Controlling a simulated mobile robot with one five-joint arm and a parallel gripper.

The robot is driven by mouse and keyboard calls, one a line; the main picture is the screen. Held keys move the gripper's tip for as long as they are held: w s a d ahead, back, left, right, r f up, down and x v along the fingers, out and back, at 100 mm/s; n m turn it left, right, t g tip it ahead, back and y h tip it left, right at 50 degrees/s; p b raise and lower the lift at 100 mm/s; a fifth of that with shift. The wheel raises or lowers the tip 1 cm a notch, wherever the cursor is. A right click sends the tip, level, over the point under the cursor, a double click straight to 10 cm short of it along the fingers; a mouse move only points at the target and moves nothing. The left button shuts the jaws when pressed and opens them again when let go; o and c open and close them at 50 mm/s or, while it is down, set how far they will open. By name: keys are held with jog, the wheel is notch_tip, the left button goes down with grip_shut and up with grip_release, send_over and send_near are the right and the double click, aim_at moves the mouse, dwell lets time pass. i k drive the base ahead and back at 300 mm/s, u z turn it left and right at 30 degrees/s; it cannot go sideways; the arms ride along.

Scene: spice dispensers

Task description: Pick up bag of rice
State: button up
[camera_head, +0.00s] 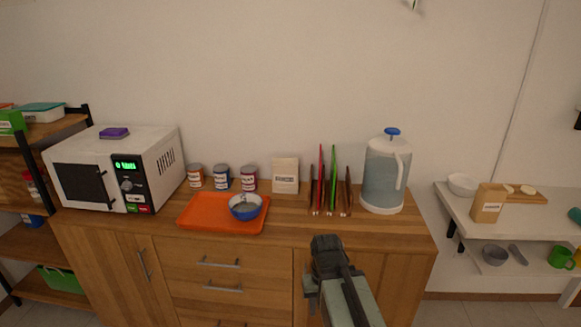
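Two bags are in view, and their labels are too small to read, so I cannot tell which is the bag of rice. A pale cream bag (285,175) stands upright at the back of the wooden cabinet top, against the wall, between the tins and the rack. A brown paper bag (488,205) with a white label stands on the white shelf at the right. My gripper (326,243) is in front of the cabinet's front edge, below and right of the cream bag and well left of the brown one. It touches neither bag. Its fingers are too dark to read.
An orange tray (196,212) holds a blue bowl (245,210) in front of the cream bag. Several tins stand left of it; a rack (330,198) with red and green boards and a water dispenser (385,178) stand right. A microwave (95,175) is far left.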

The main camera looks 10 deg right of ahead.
aim_at(285, 169)
jog(key=u, duration=0.05)
jog(key=i, duration=0.65)
jog(key=u, duration=3.2)
jog(key=k, duration=1.4)
jog(key=z, duration=1)
jog(key=i, duration=0.95)
jog(key=u, duration=0.05)
